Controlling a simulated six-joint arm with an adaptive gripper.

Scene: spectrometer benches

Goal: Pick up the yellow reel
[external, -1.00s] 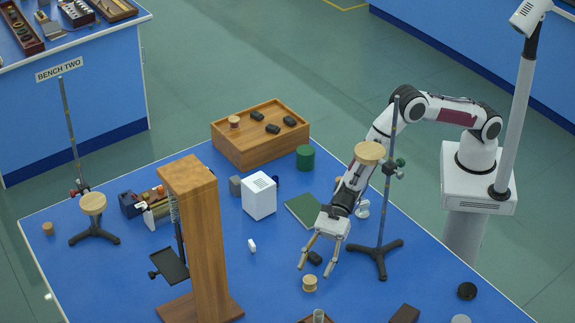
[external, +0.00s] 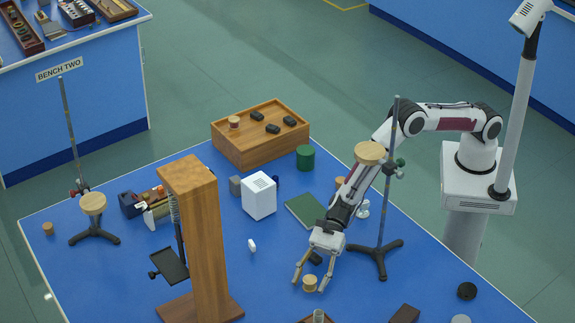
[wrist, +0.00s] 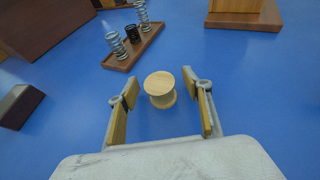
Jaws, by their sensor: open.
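The yellow reel (external: 310,283) is a small pale-yellow spool standing upright on the blue bench. In the wrist view the reel (wrist: 160,89) is centred just beyond and between the fingertips, with blue surface visible on both sides. My gripper (external: 308,285) is open and low over the bench, its two fingers on either side of the reel. In the wrist view my gripper (wrist: 160,88) shows both fingers apart and nothing held. I cannot tell whether either finger touches the reel.
A retort stand (external: 381,252) stands close to the right of my arm. A tall wooden stand (external: 205,240) is to the left. A wooden rack with springs (wrist: 134,47) lies beyond the reel. A dark block (wrist: 18,105) is at the left in the wrist view.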

